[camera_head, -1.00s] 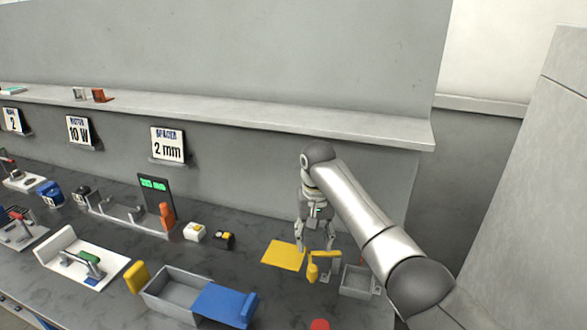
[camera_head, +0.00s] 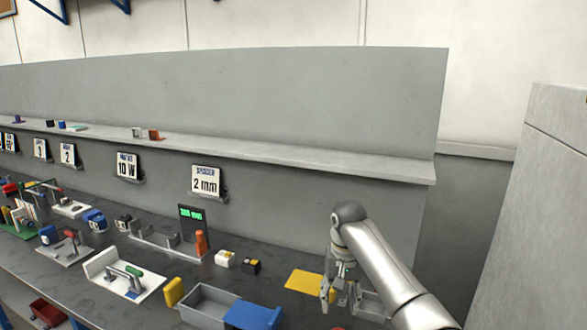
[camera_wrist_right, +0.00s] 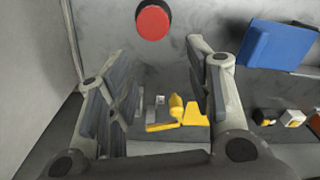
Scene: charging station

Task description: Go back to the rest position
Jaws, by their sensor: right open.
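My right gripper (camera_head: 341,296) is over the right end of the dark workbench (camera_head: 80,284) in the head view. Its fingers point down beside a yellow mat (camera_head: 305,282) and in front of a small grey bin (camera_head: 369,306). In the right wrist view the two fingers of this gripper (camera_wrist_right: 158,100) stand wide apart with nothing between them. A yellow piece (camera_wrist_right: 184,110) shows on the bench beyond the fingers, and a red round button (camera_wrist_right: 153,20) is above them in the picture. My left gripper is out of view.
A grey bin with a blue lid (camera_head: 252,315) stands left of my right gripper. A caliper-like gauge with a green display (camera_head: 191,213) and a white fixture (camera_head: 124,278) are further left. A shelf (camera_head: 300,160) with sign cards runs behind; a grey wall block (camera_head: 535,220) rises at right.

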